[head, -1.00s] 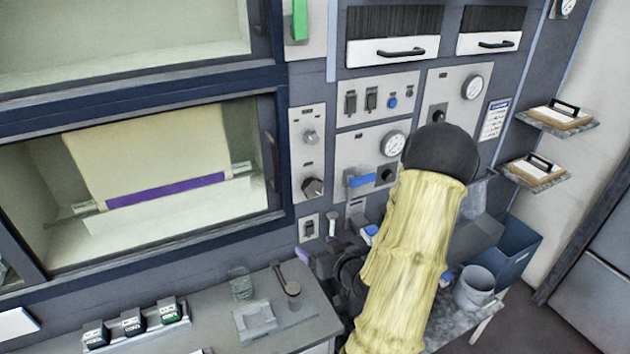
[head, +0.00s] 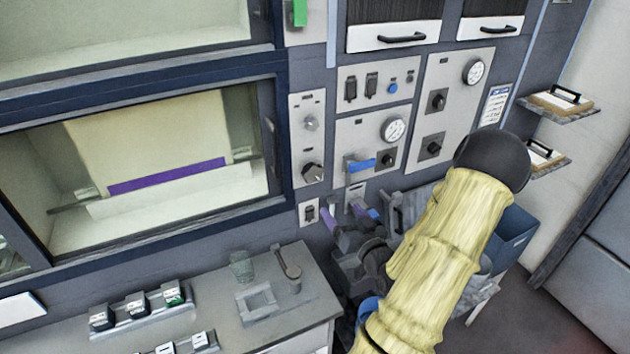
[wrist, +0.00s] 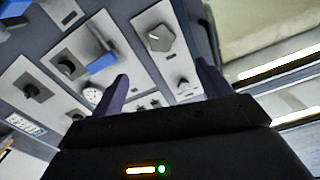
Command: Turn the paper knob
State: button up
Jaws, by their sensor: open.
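A narrow panel beside the lower window carries a large dark knob (head: 313,172) below a smaller grey knob (head: 311,123). The labels are too small to read, so I cannot tell which is the paper knob. My gripper (head: 343,210) is open and empty, its purple fingers below and right of the large knob. In the wrist view my gripper (wrist: 162,69) has the large knob (wrist: 160,38) beyond and between its fingertips, apart from them. The smaller knob (wrist: 183,82) also shows there. Pale paper (head: 150,140) with a purple band hangs behind the window.
A blue lever (head: 360,166) and a gauge (head: 393,129) are on the panel right of the knobs. A bench (head: 225,325) with a glass, a small tray and several dark blocks lies below. Shelves (head: 560,108) with clipboards are at right.

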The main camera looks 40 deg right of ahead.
aim_at(314, 176)
jog(key=x, duration=1.6)
jog(key=shift+w+p, duration=0.1)
jog(key=shift+p, duration=0.25)
jog(key=shift+w+d, duration=0.1)
jog(key=shift+w, duration=0.15)
jog(key=c, duration=1)
